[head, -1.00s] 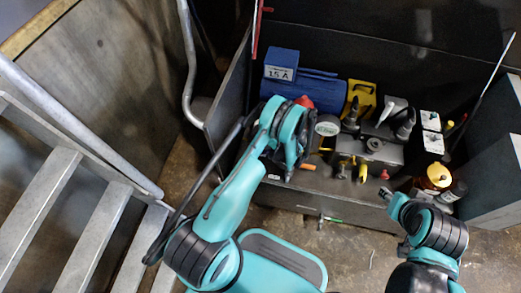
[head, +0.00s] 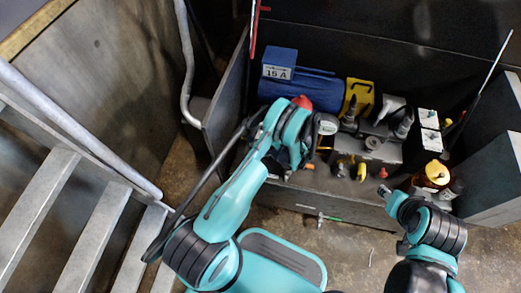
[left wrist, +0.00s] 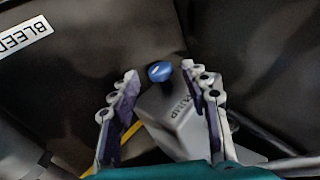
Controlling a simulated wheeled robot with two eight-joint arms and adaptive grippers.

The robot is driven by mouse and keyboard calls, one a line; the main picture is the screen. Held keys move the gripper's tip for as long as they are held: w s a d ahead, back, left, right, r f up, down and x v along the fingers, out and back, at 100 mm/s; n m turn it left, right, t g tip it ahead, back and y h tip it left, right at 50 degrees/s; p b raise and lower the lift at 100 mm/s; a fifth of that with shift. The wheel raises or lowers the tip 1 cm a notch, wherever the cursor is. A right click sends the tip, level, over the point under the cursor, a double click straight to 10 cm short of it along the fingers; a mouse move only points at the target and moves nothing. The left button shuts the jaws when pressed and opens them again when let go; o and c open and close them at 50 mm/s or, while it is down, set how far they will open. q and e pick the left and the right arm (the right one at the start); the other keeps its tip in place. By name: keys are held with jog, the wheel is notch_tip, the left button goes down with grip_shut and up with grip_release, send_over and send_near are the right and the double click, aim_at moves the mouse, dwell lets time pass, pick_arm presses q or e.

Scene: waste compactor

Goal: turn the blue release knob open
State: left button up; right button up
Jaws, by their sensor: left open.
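The blue release knob (left wrist: 160,72) shows in the left wrist view as a small round blue cap, above a grey block (left wrist: 172,118) with a partly readable label. My left gripper (left wrist: 160,69) is open, with one fingertip on either side of the knob and visible gaps between. I cannot tell whether the fingertips are level with it in depth. In the head view my left wrist (head: 295,135) hangs over the machine's left part and hides its fingers; I cannot make out the knob there. My right arm (head: 430,225) is at the lower right; its finger state is unclear.
A blue motor (head: 300,95) with a 15 A label, a yellow part (head: 358,97), a grey valve block (head: 368,150) and an amber-capped container (head: 436,174) crowd the bay. A "BLEED" label (left wrist: 18,39) is at upper left in the wrist view. Metal stairs (head: 90,225) stand left.

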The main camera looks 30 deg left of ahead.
pick_arm(q)
jog(key=s+v, duration=0.1)
jog(key=v, duration=0.9)
jog(key=shift+w+r, duration=0.2)
jog(key=shift+w, duration=0.3)
jog(key=shift+d, duration=0.15)
